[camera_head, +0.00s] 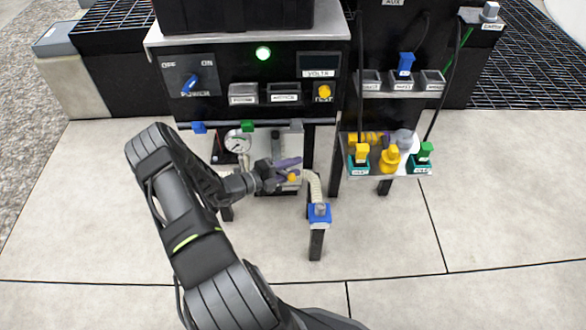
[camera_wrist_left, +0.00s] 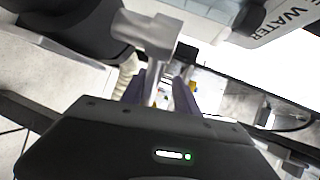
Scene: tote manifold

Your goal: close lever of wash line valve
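My left gripper (camera_head: 287,172) is under the front edge of the black panel, beside the beige hose. Its purple fingers also show in the left wrist view (camera_wrist_left: 161,94), spread apart. A grey T-shaped part (camera_wrist_left: 150,35), which looks like a valve lever, stands close in front of the gripper. Its stem runs down towards the gap between the fingers; I cannot tell whether they touch it. No wash line label is readable. My right gripper is not in view.
A round gauge (camera_head: 238,141) is left of my gripper. The beige hose (camera_head: 314,186) runs down to a blue-topped post (camera_head: 319,213). A small shelf (camera_head: 376,176) with yellow and green connectors is to the right. The floor in front is clear.

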